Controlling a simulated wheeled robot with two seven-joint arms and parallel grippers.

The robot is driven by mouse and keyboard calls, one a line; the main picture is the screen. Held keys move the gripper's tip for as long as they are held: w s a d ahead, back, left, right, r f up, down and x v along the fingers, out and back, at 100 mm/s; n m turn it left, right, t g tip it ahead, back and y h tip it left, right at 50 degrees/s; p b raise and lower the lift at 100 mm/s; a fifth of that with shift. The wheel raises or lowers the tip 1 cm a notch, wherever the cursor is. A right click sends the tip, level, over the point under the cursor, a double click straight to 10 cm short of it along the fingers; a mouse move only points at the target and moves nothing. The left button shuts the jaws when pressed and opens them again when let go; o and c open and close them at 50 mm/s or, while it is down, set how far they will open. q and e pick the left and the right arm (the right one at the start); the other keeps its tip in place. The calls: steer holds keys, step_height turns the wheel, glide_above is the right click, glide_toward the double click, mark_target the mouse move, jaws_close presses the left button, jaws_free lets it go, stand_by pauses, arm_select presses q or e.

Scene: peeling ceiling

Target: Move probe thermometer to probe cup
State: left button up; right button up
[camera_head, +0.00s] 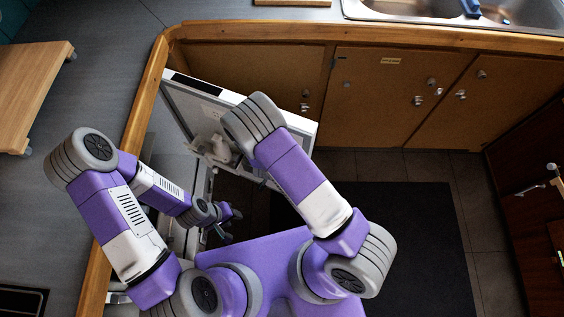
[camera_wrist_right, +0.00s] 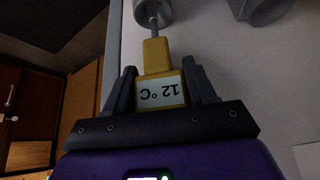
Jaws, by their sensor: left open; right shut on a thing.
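In the right wrist view, the probe thermometer (camera_wrist_right: 160,93) is yellow with a display reading 12 °C. My right gripper (camera_wrist_right: 158,80) is shut on its body, one dark finger on each side. Its thin metal probe points away from the gripper toward a grey round cup-like thing (camera_wrist_right: 152,10) at the top edge, cut off by the frame. I cannot tell whether the tip is inside it. In the head view my right arm hides the right gripper and thermometer. My left gripper (camera_head: 228,222) is open and empty, low beside my body.
A white panel-like unit (camera_head: 185,104) stands before the brown cabinets (camera_head: 375,95). Another grey thing (camera_wrist_right: 262,10) is at the upper right of the wrist view, over a pale surface. A counter with a wooden board (camera_head: 28,85) lies left. Dark mat (camera_head: 425,240) and clear floor lie right.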

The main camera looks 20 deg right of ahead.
steer(key=shift+f+b, duration=0.4)
steer(key=shift+f, duration=0.15)
steer(key=shift+f, duration=0.15)
steer(key=o, duration=1.3)
steer(key=shift+c, duration=0.2)
steer(key=w+d+r+p+v, duration=0.1)
steer(key=p+v, duration=0.6)
steer(key=v, duration=0.4)
steer(key=shift+w, duration=0.15)
steer(key=shift+d, duration=0.1)
